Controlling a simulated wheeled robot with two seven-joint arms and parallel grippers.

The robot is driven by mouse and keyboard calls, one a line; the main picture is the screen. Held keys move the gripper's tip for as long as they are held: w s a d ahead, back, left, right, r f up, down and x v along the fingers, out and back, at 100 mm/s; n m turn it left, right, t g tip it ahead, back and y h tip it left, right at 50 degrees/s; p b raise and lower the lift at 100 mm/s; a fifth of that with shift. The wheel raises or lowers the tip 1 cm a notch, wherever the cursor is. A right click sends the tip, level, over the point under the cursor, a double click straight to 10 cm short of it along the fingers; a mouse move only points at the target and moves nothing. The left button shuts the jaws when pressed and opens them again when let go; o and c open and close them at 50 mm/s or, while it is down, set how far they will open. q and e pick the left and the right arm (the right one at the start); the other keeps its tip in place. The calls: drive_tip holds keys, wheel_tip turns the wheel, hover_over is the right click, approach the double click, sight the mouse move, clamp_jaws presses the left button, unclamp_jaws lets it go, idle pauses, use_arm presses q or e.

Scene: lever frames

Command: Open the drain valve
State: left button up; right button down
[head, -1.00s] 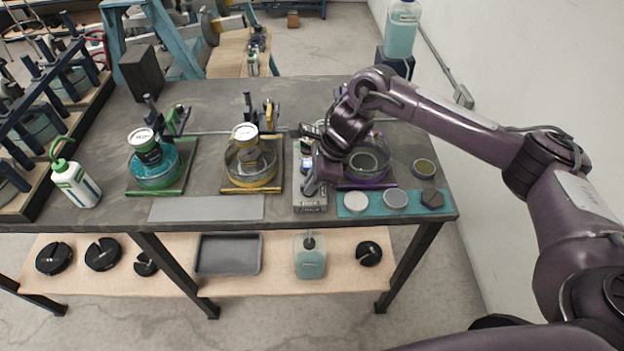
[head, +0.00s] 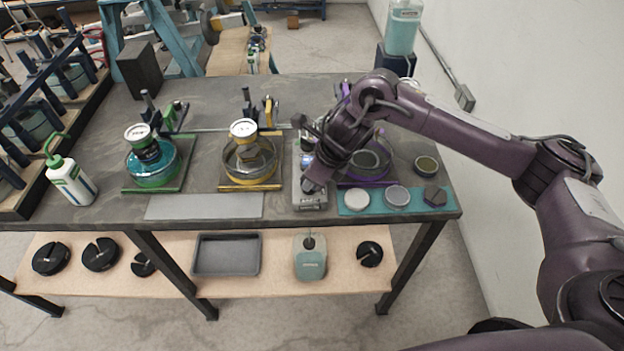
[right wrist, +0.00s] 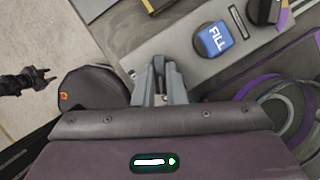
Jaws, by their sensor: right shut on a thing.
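A grey valve panel (head: 311,202) stands at the bench's front edge, left of the purple-framed round glass vessel (head: 366,160). In the right wrist view the panel (right wrist: 185,70) carries a blue knob marked FILL (right wrist: 213,40) and a black knob (right wrist: 264,10). My right gripper (head: 309,186) is at the panel's near end, fingers (right wrist: 160,72) closed on a small part there, apparently the drain valve's handle; the fingers hide most of it and any label. My left gripper (right wrist: 48,76) shows small and dark over the floor in the right wrist view, prongs apart, empty.
Yellow (head: 250,162) and green (head: 153,165) stations with round vessels stand to the left. A teal mat (head: 375,209) with several discs lies right of the panel. A bare grey plate (head: 204,206) lies front left. A lower shelf (head: 280,255) holds a tray and a jug.

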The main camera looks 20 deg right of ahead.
drive_tip(key=m+t, duration=0.1)
drive_tip(key=m, duration=0.2)
drive_tip(key=shift+a+r+h, duration=0.1)
drive_tip(key=shift+r+h, duration=0.05)
drive_tip(key=shift+h, duration=0.25)
drive_tip(key=shift+m+h+p, duration=0.3)
drive_tip(key=shift+m+p, duration=0.3)
drive_tip(key=shift+m, duration=0.2)
drive_tip(key=shift+a+r+m+t+h+p, duration=0.1)
drive_tip(key=shift+m+t+h+p, duration=0.3)
drive_tip(key=shift+m+p, duration=0.6)
drive_tip(key=shift+m+h+p, duration=0.5)
drive_tip(key=shift+m+p, duration=0.2)
drive_tip(key=shift+m, duration=0.7)
drive_tip(key=c, duration=1.5)
unclamp_jaws()
drive_tip(key=shift+s+f, duration=0.1)
drive_tip(key=shift+f, duration=0.1)
